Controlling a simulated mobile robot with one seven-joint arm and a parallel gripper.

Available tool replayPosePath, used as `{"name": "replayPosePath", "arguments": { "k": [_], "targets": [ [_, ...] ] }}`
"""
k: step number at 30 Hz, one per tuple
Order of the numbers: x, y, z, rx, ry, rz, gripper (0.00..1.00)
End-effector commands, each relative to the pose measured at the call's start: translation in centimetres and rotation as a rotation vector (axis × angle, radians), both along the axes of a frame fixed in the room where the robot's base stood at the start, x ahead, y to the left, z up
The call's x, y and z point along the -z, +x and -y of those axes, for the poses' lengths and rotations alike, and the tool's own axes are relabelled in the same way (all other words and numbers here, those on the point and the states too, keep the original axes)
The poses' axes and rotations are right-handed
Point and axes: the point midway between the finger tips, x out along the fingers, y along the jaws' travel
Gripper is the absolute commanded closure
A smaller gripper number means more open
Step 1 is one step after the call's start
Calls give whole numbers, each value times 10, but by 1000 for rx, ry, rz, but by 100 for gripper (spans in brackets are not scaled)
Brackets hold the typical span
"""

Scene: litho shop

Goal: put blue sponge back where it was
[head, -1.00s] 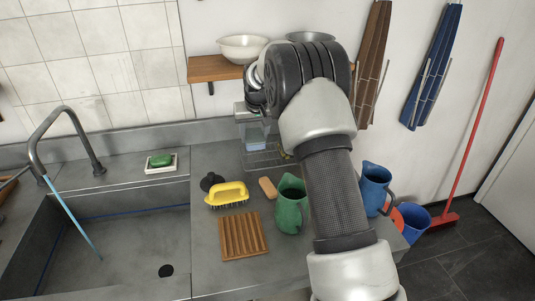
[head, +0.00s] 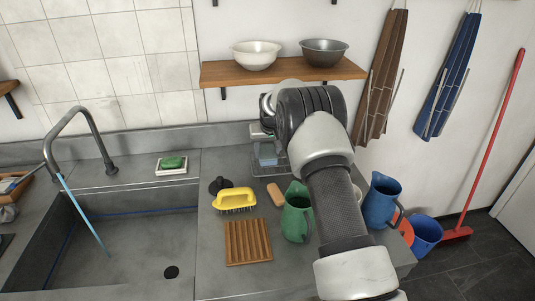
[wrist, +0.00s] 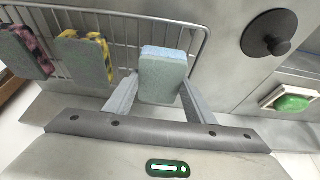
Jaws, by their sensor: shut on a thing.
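My gripper (wrist: 158,92) is shut on the blue sponge (wrist: 163,76), a block with a pale blue top edge and a grey-green face. In the wrist view the sponge is between both fingers, close to a wire rack (wrist: 207,36); I cannot tell if it touches the rack. A yellow-edged sponge (wrist: 84,56) and a pink-edged sponge (wrist: 24,52) are at the rack to its left. In the head view my arm partly hides the gripper, and a bluish patch of the sponge (head: 267,161) shows low above the counter.
A black plug (head: 219,185), yellow brush (head: 235,200), wooden-backed brush (head: 276,193), green jug (head: 297,214) and slatted wooden board (head: 248,242) stand on the counter nearby. A shelf (head: 220,75) with two bowls is above. Green soap (head: 173,162) lies in a dish by the sink.

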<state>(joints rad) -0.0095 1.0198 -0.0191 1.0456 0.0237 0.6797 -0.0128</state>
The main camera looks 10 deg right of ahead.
Motion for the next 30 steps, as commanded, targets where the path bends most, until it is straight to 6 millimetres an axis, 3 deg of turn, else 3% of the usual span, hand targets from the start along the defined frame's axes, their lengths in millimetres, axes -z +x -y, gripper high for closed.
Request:
{"name": "replayPosePath", "arguments": {
  "k": [3, 13, 14, 17, 25, 30],
  "targets": [
    [12, 0, 0, 0, 0, -1, 78],
    [17, 0, 0, 0, 0, 0, 78],
    [16, 0, 0, 0, 0, 0, 49],
    [15, 0, 0, 0, 0, 0, 32],
    [14, 0, 0, 0, 0, 0, 32],
    [3, -3, 0, 0, 0, 2, 32]
  ]
}}
